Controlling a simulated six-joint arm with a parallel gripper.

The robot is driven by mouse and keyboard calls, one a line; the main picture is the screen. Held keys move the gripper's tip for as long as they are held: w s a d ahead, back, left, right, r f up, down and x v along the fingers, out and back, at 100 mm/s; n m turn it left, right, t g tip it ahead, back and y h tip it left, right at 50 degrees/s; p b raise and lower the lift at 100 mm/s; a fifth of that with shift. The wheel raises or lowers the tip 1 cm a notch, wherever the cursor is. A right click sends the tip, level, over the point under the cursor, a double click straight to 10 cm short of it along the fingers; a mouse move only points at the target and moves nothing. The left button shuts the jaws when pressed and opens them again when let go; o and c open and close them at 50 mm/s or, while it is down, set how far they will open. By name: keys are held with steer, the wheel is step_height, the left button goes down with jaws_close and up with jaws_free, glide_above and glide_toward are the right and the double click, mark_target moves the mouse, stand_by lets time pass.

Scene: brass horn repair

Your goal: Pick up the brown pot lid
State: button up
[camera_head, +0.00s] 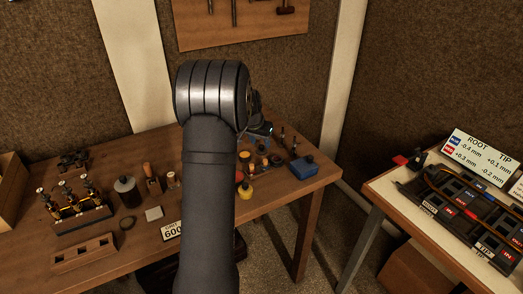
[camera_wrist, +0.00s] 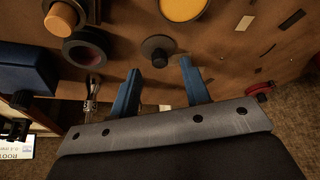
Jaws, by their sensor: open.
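A small dark brown round piece with a raised knob, which looks like the pot lid (camera_wrist: 157,49), lies on the wooden bench in the wrist view. My gripper (camera_wrist: 160,68) is open, its two blue fingers spread apart. The lid sits just past the fingertips, roughly centred between them in the picture, and nothing is held. In the head view my arm hides much of the bench, and only part of my gripper (camera_head: 261,129) shows, above the bench's right part. I cannot pick out the lid for sure there.
Near the lid are a yellow round piece (camera_wrist: 184,7), a dark ring-shaped piece (camera_wrist: 86,49), an orange-topped cylinder (camera_wrist: 62,16) and a blue box (camera_wrist: 24,68). It also shows in the head view (camera_head: 303,167). A second table (camera_head: 400,215) with a sign stands at right.

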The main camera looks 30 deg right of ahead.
mark_target(261, 149)
steer(key=x, duration=0.2)
steer(key=shift+d+f, duration=0.1)
steer(key=shift+f, duration=0.25)
steer(key=shift+c, duration=0.4)
jaws_close()
steer(key=shift+r, duration=0.1)
